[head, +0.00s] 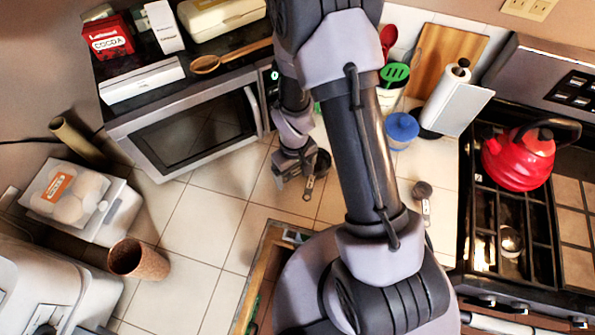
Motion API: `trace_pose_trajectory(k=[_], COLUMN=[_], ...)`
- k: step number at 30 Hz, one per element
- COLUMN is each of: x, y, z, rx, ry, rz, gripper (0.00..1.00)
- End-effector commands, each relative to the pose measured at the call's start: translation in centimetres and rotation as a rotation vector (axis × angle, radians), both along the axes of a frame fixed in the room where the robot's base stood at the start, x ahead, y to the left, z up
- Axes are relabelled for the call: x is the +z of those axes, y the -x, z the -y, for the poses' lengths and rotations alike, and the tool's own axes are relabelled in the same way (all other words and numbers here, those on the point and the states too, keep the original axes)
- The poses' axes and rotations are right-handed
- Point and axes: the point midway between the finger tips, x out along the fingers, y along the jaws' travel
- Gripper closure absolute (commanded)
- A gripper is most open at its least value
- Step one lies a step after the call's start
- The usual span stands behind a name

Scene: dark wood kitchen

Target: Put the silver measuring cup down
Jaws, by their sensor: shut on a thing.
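My gripper (294,173) is over the tiled counter, just right of the microwave's front corner. It is shut on the silver measuring cup (322,161), whose round bowl shows dark at the gripper's right side, with a short handle pointing down. The gripper and arm partly hide the cup. I cannot tell whether the cup touches the tiles or hangs a little above them. A second small measuring cup (422,190) lies on the counter to the right of my arm.
The microwave (190,135) stands at the left, with boxes and a wooden spoon on top. A blue-lidded jar (402,129), paper towel roll (452,100) and stove with red kettle (518,158) are at the right. Tiles left of the gripper (205,215) are clear; an open drawer (262,270) is in front.

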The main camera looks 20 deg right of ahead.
Motion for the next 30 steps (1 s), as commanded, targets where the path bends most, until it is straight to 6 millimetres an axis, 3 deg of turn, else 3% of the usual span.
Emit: trace_pose_trajectory(k=[7, 8, 9, 17, 20, 30], x=[-0.3, -0.3, -0.3, -0.1, 0.8, 8.8], y=[0.0, 0.0, 0.0, 0.0, -0.1, -0.1], z=[0.0, 0.0, 0.0, 0.0, 0.0, -0.1], rx=[0.0, 0.0, 0.0, 0.0, 0.0, 0.001], ry=[0.0, 0.0, 0.0, 0.0, 0.0, 0.001], rz=[0.001, 0.001, 0.001, 0.001, 0.003, 0.005], gripper=[0.73, 0.1, 0.02, 0.0, 0.0, 0.0])
